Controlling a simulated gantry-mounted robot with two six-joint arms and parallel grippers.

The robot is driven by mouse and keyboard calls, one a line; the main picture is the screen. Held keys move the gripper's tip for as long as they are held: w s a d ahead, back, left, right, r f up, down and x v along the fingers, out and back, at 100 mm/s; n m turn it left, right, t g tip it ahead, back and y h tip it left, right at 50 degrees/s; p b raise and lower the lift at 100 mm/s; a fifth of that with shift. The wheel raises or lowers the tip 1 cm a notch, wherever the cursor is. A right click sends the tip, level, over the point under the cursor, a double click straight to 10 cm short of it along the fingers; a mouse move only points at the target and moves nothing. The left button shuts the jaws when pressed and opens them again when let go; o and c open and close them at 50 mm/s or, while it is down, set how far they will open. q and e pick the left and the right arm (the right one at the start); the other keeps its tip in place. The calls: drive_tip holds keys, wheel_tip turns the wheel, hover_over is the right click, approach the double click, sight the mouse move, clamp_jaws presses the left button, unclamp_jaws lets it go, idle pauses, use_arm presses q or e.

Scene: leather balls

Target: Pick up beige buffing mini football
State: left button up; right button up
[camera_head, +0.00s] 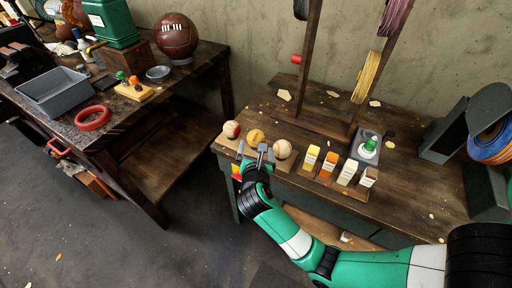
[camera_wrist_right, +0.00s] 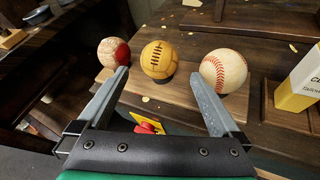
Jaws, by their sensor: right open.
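The beige-tan mini football (camera_head: 256,135), with dark lacing, sits in the middle of a row of three balls on the right bench. In the right wrist view it (camera_wrist_right: 159,59) lies beyond and between my fingertips. A red and white ball (camera_head: 231,129) is on its left and a white baseball with red stitching (camera_head: 282,149) on its right. My right gripper (camera_head: 252,151) is open and empty at the bench's front edge, just short of the football. In the wrist view its left fingertip is near the red and white ball, its right one near the baseball.
Several small cartons (camera_head: 330,163) and a grey stand with a green-topped item (camera_head: 368,147) are right of the balls. Wooden uprights (camera_head: 308,60) rise behind. A left table (camera_head: 130,92) carries a grey bin (camera_head: 57,92), a red ring (camera_head: 92,118) and a brown ball (camera_head: 176,37).

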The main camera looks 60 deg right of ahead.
sight(256, 141)
drive_tip(key=b+x, duration=0.2)
drive_tip(key=x, duration=0.3)
drive_tip(key=shift+w+d, duration=0.2)
drive_tip(key=shift+d, duration=0.2)
drive_tip(key=b+x, duration=0.3)
drive_tip(key=x, duration=0.2)
drive_tip(key=shift+w+d+f, duration=0.15)
drive_tip(key=shift+d+f, duration=0.05)
drive_tip(key=shift+d, duration=0.15)
drive_tip(key=shift+r, duration=0.1)
drive_tip(key=c, duration=1.1)
